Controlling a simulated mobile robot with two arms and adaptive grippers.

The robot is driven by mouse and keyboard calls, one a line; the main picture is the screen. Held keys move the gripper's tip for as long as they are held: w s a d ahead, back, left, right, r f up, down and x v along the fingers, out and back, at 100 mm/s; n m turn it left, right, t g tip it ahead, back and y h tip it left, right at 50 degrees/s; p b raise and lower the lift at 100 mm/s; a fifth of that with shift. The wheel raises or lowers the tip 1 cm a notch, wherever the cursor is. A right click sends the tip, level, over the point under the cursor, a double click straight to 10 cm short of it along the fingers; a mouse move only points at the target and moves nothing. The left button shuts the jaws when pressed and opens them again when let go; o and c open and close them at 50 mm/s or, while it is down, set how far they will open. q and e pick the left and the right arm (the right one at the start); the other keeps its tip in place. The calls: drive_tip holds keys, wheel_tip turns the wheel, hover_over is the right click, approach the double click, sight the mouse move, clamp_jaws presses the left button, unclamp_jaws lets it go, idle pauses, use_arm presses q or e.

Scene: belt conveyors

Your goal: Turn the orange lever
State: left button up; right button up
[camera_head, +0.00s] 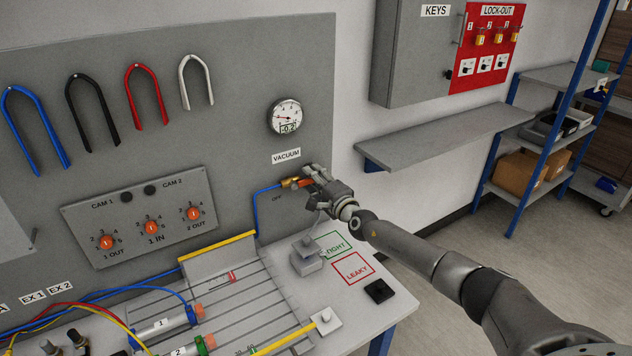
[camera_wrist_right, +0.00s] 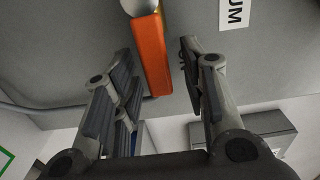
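The orange lever (camera_wrist_right: 152,58) hangs from a round pale fitting (camera_wrist_right: 140,6) at the top of the right wrist view. In the head view the lever (camera_head: 305,182) is a small orange bit beside the brass valve (camera_head: 290,182), mostly covered by my right gripper (camera_head: 312,176). It sits below the VACUUM label, close to the word OFF. In the right wrist view my right gripper (camera_wrist_right: 158,62) is open, with one finger on each side of the lever. Gaps show between lever and fingers. My left gripper is in neither view.
A blue hose (camera_head: 256,212) runs from the valve down the grey panel. The round gauge (camera_head: 285,117) is above. A small grey block (camera_head: 306,262) and the TIGHT and LEAKY squares lie on the bench below. A grey shelf (camera_head: 440,138) is at the right.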

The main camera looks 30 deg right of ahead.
drive_tip(key=s, duration=1.2)
drive_tip(key=shift+d, duration=0.2)
idle(0.4)
